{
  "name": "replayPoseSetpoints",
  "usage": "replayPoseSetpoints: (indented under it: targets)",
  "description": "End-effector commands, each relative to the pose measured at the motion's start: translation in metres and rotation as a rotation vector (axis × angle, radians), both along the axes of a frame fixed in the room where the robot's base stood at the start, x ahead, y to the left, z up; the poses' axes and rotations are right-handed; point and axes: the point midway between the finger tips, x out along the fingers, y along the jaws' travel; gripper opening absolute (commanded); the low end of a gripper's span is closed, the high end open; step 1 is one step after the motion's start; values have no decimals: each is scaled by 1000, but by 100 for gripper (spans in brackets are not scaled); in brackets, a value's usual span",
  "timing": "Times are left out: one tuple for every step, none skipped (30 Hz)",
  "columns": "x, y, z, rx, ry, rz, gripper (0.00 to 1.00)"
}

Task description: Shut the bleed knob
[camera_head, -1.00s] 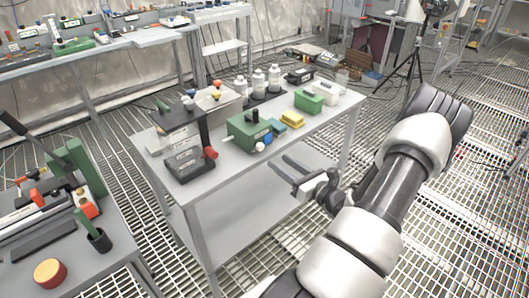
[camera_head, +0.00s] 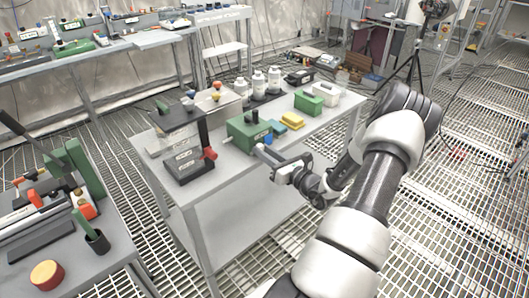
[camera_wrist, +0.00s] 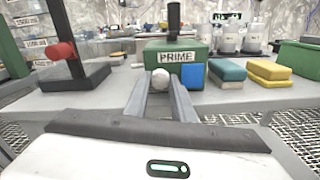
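A green box-shaped unit with a PRIME label (camera_wrist: 177,57) stands on the grey table; it also shows in the head view (camera_head: 243,133). A round whitish knob (camera_wrist: 162,79) is low on its front, with a blue square-looking part (camera_wrist: 192,76) to its right. I take the whitish knob as the bleed knob; its label cannot be read. My gripper (camera_wrist: 162,82) points at the unit with its two fingers apart, one on each side of the knob. It also shows in the head view (camera_head: 262,150), where it hides the knob. I cannot tell whether the fingers touch it.
To the left stands a dark-based stand with a red knob (camera_wrist: 61,51). Yellow and teal blocks (camera_wrist: 269,73) lie to the right of the unit. White bottles (camera_head: 258,82) stand behind. The table's front edge is below my gripper.

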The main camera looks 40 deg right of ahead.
Motion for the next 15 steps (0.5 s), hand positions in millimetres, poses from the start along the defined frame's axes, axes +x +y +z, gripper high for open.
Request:
replayPoseSetpoints:
  targets:
    - [0, 0, 0, 0, 0, 0, 11]
    - [0, 0, 0, 0, 0, 0, 6]
    - [0, 0, 0, 0, 0, 0, 0]
    - [0, 0, 0, 0, 0, 0, 0]
    - [0, 0, 0, 0, 0, 0, 0]
    - [0, 0, 0, 1, 0, 0, 0]
    - [0, 0, 0, 3, 0, 0, 1]
    - [0, 0, 0, 6, 0, 0, 1]
    - [0, 0, 0, 12, 1, 0, 1]
    - [0, 0, 1, 17, 1, 0, 1]
    - [-1, 0, 1, 24, 2, 0, 1]
    - [-1, 0, 1, 36, 3, 0, 1]
    - [-1, 0, 1, 47, 4, 0, 1]
    - [-1, 0, 1, 60, 5, 0, 1]
    - [-1, 0, 2, 79, 6, 0, 1]
